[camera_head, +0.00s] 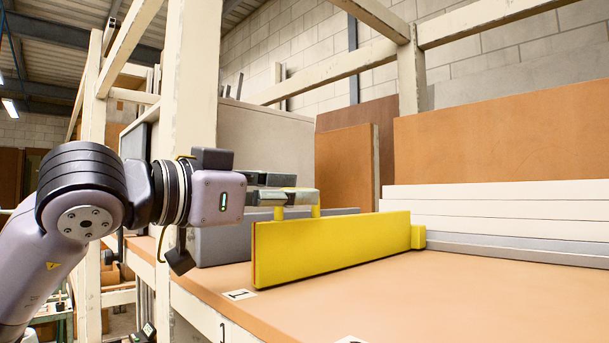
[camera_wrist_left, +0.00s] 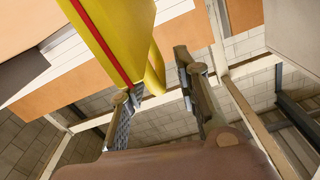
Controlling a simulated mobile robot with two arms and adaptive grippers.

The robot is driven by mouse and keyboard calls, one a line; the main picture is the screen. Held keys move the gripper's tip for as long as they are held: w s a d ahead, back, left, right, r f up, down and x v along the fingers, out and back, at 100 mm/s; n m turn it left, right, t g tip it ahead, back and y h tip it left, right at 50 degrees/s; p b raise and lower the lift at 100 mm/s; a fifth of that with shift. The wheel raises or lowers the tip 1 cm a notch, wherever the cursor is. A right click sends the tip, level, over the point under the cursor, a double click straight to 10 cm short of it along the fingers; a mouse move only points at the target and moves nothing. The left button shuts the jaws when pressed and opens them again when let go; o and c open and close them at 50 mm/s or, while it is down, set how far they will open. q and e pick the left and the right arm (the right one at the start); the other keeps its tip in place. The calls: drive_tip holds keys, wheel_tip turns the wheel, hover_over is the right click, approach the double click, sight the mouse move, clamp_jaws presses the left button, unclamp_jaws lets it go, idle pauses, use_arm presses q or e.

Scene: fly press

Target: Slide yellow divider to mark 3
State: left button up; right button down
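The yellow divider (camera_head: 335,247) stands upright on the orange-brown tabletop (camera_head: 450,300), with a red stripe along its near end. Its yellow handle (camera_head: 315,211) rises on the far side. A white label with a dark mark (camera_head: 240,295) lies on the tabletop by the divider's near end. My left gripper (camera_head: 292,195) is at the handle. In the left wrist view, its two fingers (camera_wrist_left: 160,75) are spread apart, with the handle (camera_wrist_left: 154,72) between their tips; contact is unclear. The divider (camera_wrist_left: 110,35) also shows there. My right gripper is not in view.
Another white label (camera_head: 350,340) is cut off at the bottom edge. White and grey strips (camera_head: 500,215) are stacked along the back of the table. A grey block (camera_head: 215,245) stands behind the divider. A cream post (camera_head: 190,90) rises behind my left arm. The tabletop before the divider is clear.

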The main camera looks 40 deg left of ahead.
use_arm(q)
drive_tip(key=shift+w+d+p, duration=0.15)
drive_tip(key=shift+w+p, duration=0.2)
drive_tip(key=shift+w, duration=1.05)
drive_tip(key=shift+c, duration=0.2)
clamp_jaws()
